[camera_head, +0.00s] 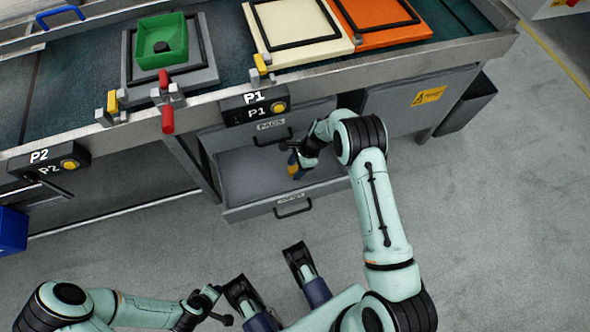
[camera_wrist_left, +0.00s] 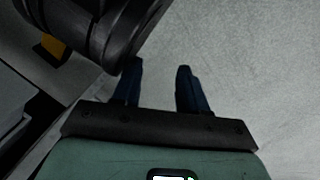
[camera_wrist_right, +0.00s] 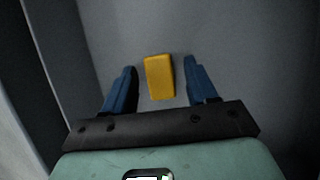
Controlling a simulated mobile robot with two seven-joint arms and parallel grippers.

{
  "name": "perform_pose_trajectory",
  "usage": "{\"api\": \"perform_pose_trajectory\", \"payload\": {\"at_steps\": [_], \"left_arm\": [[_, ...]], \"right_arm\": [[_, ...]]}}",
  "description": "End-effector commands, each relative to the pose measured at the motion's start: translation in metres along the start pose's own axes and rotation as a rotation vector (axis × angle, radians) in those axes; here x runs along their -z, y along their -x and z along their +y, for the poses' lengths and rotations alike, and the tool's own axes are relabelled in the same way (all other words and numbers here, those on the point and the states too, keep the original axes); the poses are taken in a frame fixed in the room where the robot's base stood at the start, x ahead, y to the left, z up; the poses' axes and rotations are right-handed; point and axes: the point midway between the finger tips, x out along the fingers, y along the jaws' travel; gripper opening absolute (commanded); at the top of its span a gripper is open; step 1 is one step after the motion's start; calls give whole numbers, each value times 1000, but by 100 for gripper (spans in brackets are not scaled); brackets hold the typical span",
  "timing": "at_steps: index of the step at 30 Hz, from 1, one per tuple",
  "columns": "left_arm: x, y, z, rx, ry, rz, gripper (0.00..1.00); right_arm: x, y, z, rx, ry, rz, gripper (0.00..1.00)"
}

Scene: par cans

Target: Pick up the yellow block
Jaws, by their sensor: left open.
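The yellow block (camera_head: 292,170) sits inside the open grey drawer (camera_head: 245,180) under the bench. My right gripper (camera_head: 296,163) reaches down into the drawer at the block and partly covers it in the head view. In the right wrist view the block (camera_wrist_right: 158,77) lies between the blue fingers of my right gripper (camera_wrist_right: 157,82), with a gap on each side. That gripper is open. My left gripper (camera_head: 222,305) is low at the bottom of the head view. In the left wrist view my left gripper (camera_wrist_left: 159,82) is open and empty, with grey floor beyond.
The bench above carries a green tray (camera_head: 160,40), a cream panel (camera_head: 290,25) and an orange panel (camera_head: 380,18). A P1 button box (camera_head: 255,105) hangs above the drawer. A blue bin (camera_head: 12,230) stands at the left edge.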

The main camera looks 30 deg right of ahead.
Motion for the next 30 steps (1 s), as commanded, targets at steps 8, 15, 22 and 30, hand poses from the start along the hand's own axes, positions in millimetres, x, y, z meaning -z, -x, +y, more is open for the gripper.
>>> {"api": "perform_pose_trajectory", "payload": {"at_steps": [8,15,22,30], "left_arm": [[1,0,0,0,0,2,43],[4,3,3,-4,-2,12,43],[26,23,22,-38,-20,85,43],[11,36,28,-46,-28,45,43]], "right_arm": [[0,0,0,-1,0,0,2],[-3,7,0,0,1,0,2],[-20,48,-1,3,2,-1,2],[-36,87,0,0,2,-1,2]]}}
